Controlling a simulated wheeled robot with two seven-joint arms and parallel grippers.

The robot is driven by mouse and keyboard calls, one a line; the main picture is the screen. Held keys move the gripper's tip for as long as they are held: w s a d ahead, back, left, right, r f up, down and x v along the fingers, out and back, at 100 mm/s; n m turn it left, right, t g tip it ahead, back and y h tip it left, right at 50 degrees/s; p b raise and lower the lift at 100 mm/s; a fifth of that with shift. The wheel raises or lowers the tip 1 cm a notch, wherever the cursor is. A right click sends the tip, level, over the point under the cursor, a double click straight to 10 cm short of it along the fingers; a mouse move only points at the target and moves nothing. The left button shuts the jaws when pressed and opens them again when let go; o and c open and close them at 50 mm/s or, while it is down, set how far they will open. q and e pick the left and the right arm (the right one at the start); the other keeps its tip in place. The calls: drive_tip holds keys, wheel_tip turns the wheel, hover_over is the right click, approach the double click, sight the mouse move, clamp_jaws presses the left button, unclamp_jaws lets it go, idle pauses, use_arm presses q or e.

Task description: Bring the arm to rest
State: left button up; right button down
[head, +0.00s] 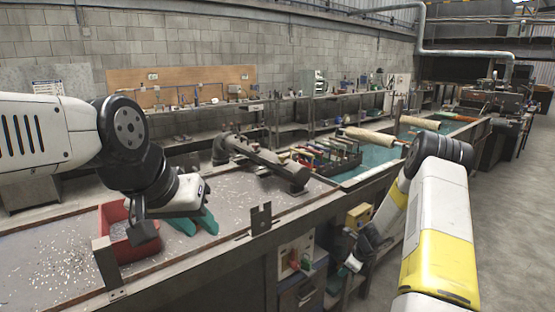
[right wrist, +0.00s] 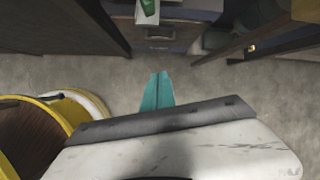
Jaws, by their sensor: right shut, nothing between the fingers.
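My left arm reaches in from the left in the head view. My left gripper (head: 194,223) has teal fingers low over the speckled bench top, just right of a red bin. Whether its fingers are apart or together is unclear, and I see nothing clearly held. My right arm (head: 436,215) rises from the lower right, bends at its black joint, and hangs down beside the bench. My right gripper (right wrist: 158,90) shows in the right wrist view with its teal fingers together and empty, above the grey floor.
The red bin (head: 113,255) sits on the bench (head: 60,265), partly behind my left arm. A grey jointed tube-like device (head: 262,160) and a rack of coloured-handled tools (head: 325,158) stand further back. Drawers and shelves lie under the bench edge. Open floor (head: 510,220) lies at right.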

drive_tip(key=s+a+r+n, duration=0.3)
drive_tip(key=r+n, duration=0.1)
drive_tip(key=r, duration=0.7)
drive_tip(key=s+a+r+n+t, duration=0.1)
drive_tip(key=s+a+r+n, duration=0.3)
drive_tip(key=r, duration=0.6)
drive_tip(key=s+a+r+n, duration=0.15)
drive_tip(key=r+n, duration=0.35)
drive_tip(key=r, duration=0.6)
drive_tip(key=s+r+n, duration=0.5)
drive_tip(key=s+n, duration=0.1)
drive_tip(key=s, duration=0.6)
drive_tip(key=s+a+r+n+t, duration=0.1)
drive_tip(key=s+r+n, duration=0.5)
drive_tip(key=s, duration=0.5)
drive_tip(key=shift+s+a+n+h, duration=0.25)
drive_tip(key=shift+s+n+h, duration=0.05)
drive_tip(key=shift+s+h, duration=0.1)
